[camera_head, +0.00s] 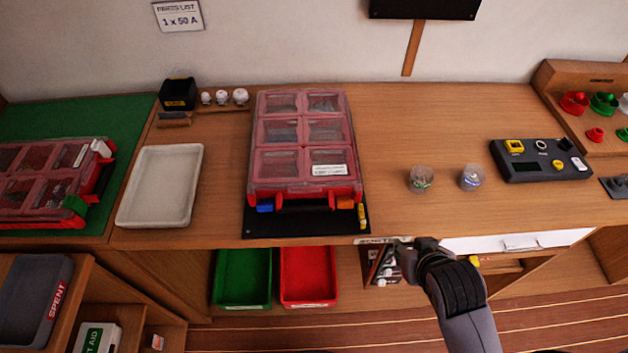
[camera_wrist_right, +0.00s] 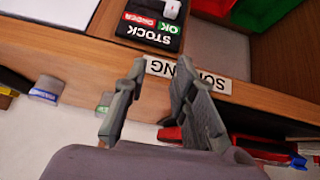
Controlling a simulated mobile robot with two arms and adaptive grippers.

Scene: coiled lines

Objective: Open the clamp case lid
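A red case (camera_head: 300,188) with a clear, six-window lid (camera_head: 300,130) lies on a black mat (camera_head: 300,225) in the middle of the bench. Its lid is down. A blue latch (camera_head: 265,208) and an orange latch (camera_head: 345,203) sit at its front, either side of a dark handle. I cannot read its label. My right gripper (camera_head: 398,258) is just below the bench front edge, right of the case and apart from it. In the wrist view the right gripper (camera_wrist_right: 160,68) has its fingers apart with nothing between them. My left gripper is out of view.
A second red case (camera_head: 45,190) lies on a green mat at left. A white tray (camera_head: 160,187) stands between the cases. Two small clear cups (camera_head: 421,179) and a dark control box (camera_head: 540,160) are at right. Green (camera_head: 243,277) and red (camera_head: 308,274) bins sit below the bench.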

